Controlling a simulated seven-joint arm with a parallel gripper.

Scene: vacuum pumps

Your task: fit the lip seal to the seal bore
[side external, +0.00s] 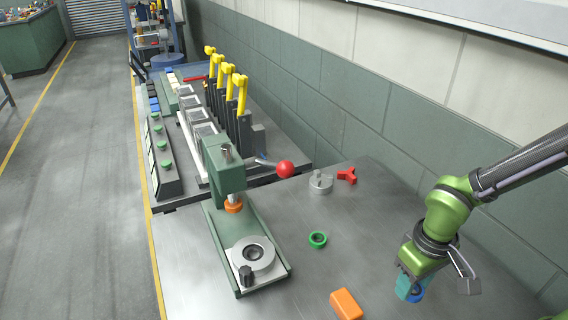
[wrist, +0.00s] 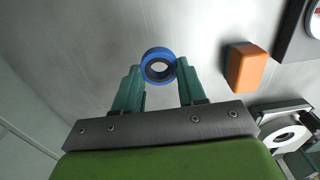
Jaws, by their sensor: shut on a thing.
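My gripper (side external: 409,290) is at the lower right in the side view, above the grey table. In the wrist view its teal fingers (wrist: 160,75) are shut on a blue ring-shaped seal (wrist: 158,67), which has a dark inner ring and an open centre. The blue seal is partly hidden by the fingers in the side view (side external: 417,292). A round pale housing (side external: 252,258) with a dark central bore sits on the base of a green press, to the left of and apart from my gripper. A green ring seal (side external: 317,239) lies on the table between them.
An orange block (side external: 346,304) lies between the press and my gripper; it also shows in the wrist view (wrist: 245,67). The green press (side external: 222,168) has a red-ball lever (side external: 285,169). A grey disc part (side external: 320,183) and red three-armed part (side external: 347,176) lie behind.

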